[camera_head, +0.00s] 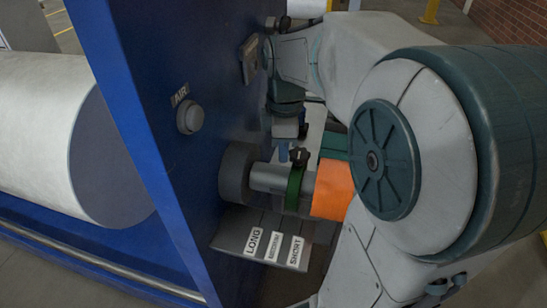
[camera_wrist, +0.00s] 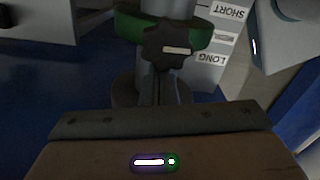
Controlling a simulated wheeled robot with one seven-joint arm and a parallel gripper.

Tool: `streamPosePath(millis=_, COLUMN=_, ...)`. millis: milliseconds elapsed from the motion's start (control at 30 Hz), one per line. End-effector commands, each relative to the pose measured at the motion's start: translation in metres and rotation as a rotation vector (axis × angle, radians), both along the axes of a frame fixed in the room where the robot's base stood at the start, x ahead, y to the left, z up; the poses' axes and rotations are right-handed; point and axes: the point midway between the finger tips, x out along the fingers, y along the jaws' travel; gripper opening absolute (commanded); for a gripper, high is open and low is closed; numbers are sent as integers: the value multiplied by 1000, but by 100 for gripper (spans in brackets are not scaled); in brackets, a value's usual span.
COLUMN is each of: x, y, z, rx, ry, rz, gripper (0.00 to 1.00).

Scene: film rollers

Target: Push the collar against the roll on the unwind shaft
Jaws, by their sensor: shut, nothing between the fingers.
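The unwind shaft (camera_head: 267,177) is a grey bar sticking out to the right from a dark hub (camera_head: 236,173) on the blue panel. The green collar (camera_head: 293,188) sits around it, with a dark star knob (camera_head: 299,157) on top. An orange cylinder (camera_head: 333,190), seemingly the roll, is right of the collar with a small gap, partly hidden by my arm. My gripper (camera_head: 283,155) is shut and empty, on the hub side of the knob. In the wrist view, my fingers (camera_wrist: 167,92) end close to the knob (camera_wrist: 167,46) and collar (camera_wrist: 128,24); I cannot tell whether they touch.
A plate (camera_head: 228,236) with LONG and SHORT labels lies under the shaft. The blue panel (camera_head: 130,90) carries an AIR button (camera_head: 190,117) and stands close left of my gripper. A large white roll (camera_head: 45,130) is beyond it. My arm fills the right side.

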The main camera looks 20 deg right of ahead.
Motion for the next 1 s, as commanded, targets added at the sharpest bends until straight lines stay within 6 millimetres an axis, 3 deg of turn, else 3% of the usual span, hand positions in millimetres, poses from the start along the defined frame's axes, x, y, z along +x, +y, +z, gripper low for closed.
streamPosePath(millis=1000, x=-12, y=-17, z=0, rx=-1, ry=1, rz=-2, gripper=0)
